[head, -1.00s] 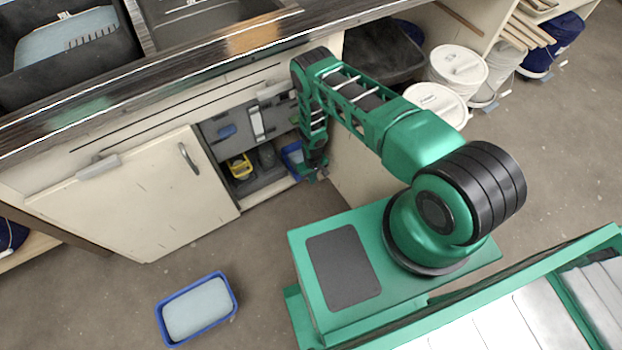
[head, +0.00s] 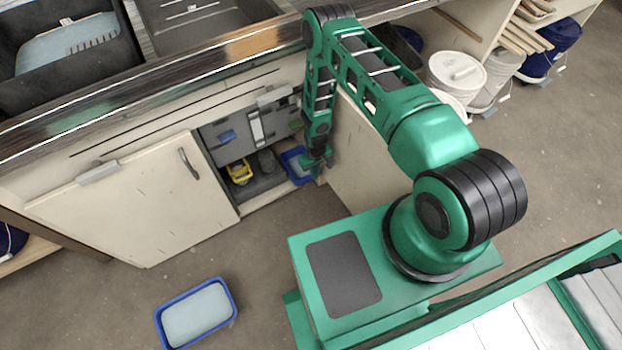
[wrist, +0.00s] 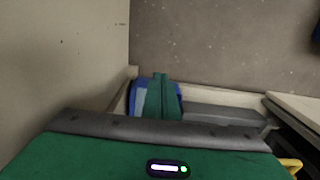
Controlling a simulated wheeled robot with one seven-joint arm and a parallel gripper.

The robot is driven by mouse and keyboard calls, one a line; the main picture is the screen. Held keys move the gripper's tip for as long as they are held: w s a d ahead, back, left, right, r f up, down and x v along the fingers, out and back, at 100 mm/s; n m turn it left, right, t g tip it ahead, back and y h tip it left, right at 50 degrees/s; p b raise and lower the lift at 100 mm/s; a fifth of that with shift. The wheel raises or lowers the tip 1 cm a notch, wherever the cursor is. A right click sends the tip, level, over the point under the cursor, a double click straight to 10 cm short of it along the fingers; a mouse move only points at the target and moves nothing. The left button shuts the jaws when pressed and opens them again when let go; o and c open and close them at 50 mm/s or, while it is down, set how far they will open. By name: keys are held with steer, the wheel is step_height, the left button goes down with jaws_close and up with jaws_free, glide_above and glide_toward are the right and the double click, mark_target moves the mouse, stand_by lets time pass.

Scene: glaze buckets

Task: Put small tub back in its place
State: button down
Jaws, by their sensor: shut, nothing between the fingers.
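A small blue tub (head: 292,168) with a pale blue-grey inside stands at the right end of the open cabinet's floor. My gripper (head: 319,163) hangs at the tub's right side by the right cabinet door, shut and empty. In the wrist view, part of the blue tub (wrist: 141,98) shows behind my green fingers (wrist: 162,97). I cannot tell whether they touch it. A larger blue-rimmed tub (head: 161,325) with pale contents sits on the open floor at the front left.
Inside the cabinet are a yellow caddy (head: 240,172) and a dark grey item (head: 267,160). The left door (head: 140,205) and right door (head: 370,165) stand open on either side. White buckets (head: 457,72) stand at the right.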

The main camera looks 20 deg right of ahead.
step_height(320, 180, down, 10)
steer(key=shift+w+a, duration=0.2)
steer(key=shift+w, duration=0.8)
steer(key=shift+w+a, duration=0.15)
steer(key=shift+w, duration=0.85)
